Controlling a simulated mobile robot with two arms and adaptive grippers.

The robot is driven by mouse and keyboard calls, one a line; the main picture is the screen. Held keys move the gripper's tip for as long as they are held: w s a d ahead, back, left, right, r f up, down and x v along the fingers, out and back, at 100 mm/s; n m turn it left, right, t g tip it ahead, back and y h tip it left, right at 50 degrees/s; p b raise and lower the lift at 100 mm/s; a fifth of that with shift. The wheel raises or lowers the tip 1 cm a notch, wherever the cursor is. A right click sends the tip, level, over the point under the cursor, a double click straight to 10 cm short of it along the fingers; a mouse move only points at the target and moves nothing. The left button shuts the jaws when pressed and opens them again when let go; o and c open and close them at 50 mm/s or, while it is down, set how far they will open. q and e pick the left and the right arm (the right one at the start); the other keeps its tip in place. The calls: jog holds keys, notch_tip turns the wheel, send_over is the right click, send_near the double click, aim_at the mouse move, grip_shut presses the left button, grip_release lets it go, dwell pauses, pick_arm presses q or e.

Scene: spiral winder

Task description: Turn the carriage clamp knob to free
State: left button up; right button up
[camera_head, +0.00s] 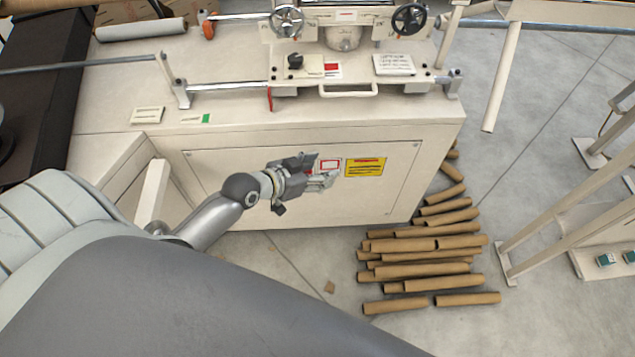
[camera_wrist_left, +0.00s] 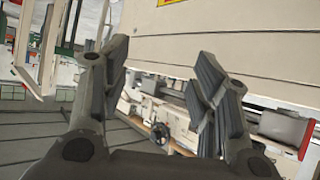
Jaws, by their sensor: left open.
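The carriage (camera_head: 345,76) of the winder sits on a rail at the top of the head view. A small black knob (camera_head: 295,61) stands on its left part, beside a red and white label; this looks like the clamp knob. Its exact setting is too small to read. My left gripper (camera_head: 328,174) is open and empty, in front of the cabinet's front panel, well below and apart from the knob. In the left wrist view its two fingers (camera_wrist_left: 160,85) are spread with nothing between them. I cannot make out the knob there. My right gripper is not in view.
Two handwheels (camera_head: 287,21) (camera_head: 408,19) flank the carriage's top. A pale bar handle (camera_head: 348,91) runs along its front edge. A red lever (camera_head: 270,98) hangs at the rail. Cardboard tubes (camera_head: 425,270) lie on the floor at right.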

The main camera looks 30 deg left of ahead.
pick_arm(q)
jog(key=shift+s+d+f+g, duration=0.25)
jog(key=shift+s+d+f, duration=0.05)
jog(key=shift+s+f, duration=0.25)
jog(key=shift+s+d+f+g, duration=0.25)
jog(key=shift+s+d+f, duration=0.05)
jog(key=shift+s+f, duration=0.25)
